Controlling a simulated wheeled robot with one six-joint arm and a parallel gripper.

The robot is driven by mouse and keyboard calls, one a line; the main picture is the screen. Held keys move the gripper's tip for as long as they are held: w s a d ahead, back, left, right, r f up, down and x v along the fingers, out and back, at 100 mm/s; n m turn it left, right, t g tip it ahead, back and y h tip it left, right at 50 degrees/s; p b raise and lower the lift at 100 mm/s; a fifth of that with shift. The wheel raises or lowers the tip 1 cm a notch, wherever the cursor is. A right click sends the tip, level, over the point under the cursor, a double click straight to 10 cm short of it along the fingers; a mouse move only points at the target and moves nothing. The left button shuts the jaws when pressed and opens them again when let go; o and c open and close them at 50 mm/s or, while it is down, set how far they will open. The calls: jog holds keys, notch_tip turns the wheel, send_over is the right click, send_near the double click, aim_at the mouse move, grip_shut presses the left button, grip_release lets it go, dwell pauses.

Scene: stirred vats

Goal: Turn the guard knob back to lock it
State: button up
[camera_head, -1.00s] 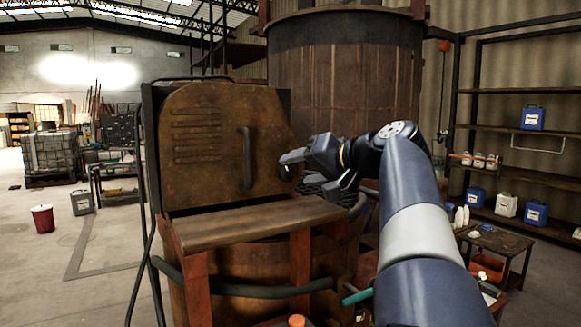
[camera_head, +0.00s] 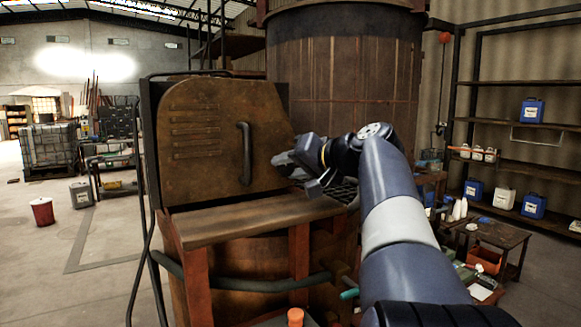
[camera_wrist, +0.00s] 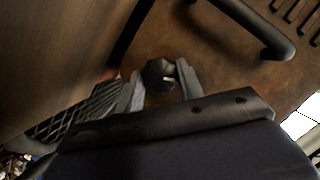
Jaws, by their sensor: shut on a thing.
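The guard is a rusty brown panel (camera_head: 212,140) with slots and a dark vertical handle (camera_head: 246,153). The handle also shows in the wrist view (camera_wrist: 250,25). The guard knob (camera_wrist: 158,73) is small and dark with a pale mark on its face; it sits at the panel's edge by the handle. My gripper (camera_head: 283,160) is at the panel's right edge, and its fingers hide the knob in the head view. In the wrist view my gripper's two grey fingers (camera_wrist: 160,88) are on either side of the knob, closed on it.
A brown ledge (camera_head: 250,220) juts out below the guard. A large rusty vat (camera_head: 345,90) stands behind. A dark mesh (camera_wrist: 75,120) lies beside my gripper. A small table (camera_head: 495,235) and shelves with blue containers (camera_head: 532,110) are at the right.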

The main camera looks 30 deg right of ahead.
jog(key=shift+c, duration=1.4)
jog(key=shift+d+f+m+t+y+b, duration=0.15)
jog(key=shift+m+t+y+b, duration=0.15)
jog(key=shift+m+y, duration=0.65)
jog(key=shift+m, duration=0.85)
jog(key=o, duration=1)
